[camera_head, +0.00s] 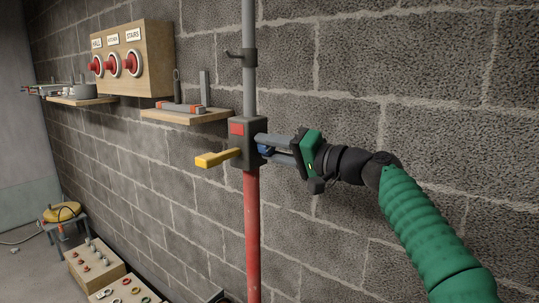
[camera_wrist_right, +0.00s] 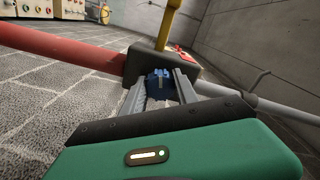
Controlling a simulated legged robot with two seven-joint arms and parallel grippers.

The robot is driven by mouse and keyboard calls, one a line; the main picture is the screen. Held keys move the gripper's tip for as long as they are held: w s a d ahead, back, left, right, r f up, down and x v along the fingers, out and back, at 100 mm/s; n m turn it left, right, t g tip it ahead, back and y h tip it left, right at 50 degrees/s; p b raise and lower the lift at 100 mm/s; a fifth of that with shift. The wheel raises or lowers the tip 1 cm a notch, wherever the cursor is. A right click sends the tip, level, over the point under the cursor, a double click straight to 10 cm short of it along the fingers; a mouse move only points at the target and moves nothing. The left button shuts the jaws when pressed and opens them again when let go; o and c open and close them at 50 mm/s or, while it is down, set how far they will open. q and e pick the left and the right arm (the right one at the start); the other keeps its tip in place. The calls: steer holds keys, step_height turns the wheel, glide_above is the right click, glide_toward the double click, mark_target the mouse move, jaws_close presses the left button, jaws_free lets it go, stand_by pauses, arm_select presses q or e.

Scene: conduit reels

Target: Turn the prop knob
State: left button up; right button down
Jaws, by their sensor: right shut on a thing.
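A dark grey clamp block (camera_head: 247,143) with a red patch and a yellow lever (camera_head: 217,158) sits on a vertical prop, grey above and red below. A blue knob (camera_wrist_right: 160,84) is on the side of the block, and it shows partly in the head view (camera_head: 264,149). My right gripper (camera_head: 268,147) comes in from the right, its fingers at the knob's sides. In the right wrist view the fingers (camera_wrist_right: 161,88) are closed around the blue knob. The fingers partly hide the knob in the head view. My left gripper is not in view.
The red lower tube (camera_head: 252,235) runs down from the block, and the grey upper tube (camera_head: 249,30) has a hook. A wooden shelf (camera_head: 187,117) and a box with red buttons (camera_head: 134,59) are on the wall at left. Boxes (camera_head: 95,262) stand on the floor.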

steer(key=n, duration=0.2)
steer(key=f+n+b, duration=0.1)
steer(key=shift+w+n, duration=0.1)
steer(key=shift+n, duration=0.3)
steer(key=n, duration=0.4)
steer(key=shift+n, duration=0.3)
steer(key=c, duration=1.3)
jaws_free()
steer(key=shift+c, duration=0.2)
steer(key=o, duration=0.4)
steer(key=shift+w+d+r, duration=0.1)
steer(key=shift+w+r, duration=0.05)
steer(key=shift+r, duration=0.1)
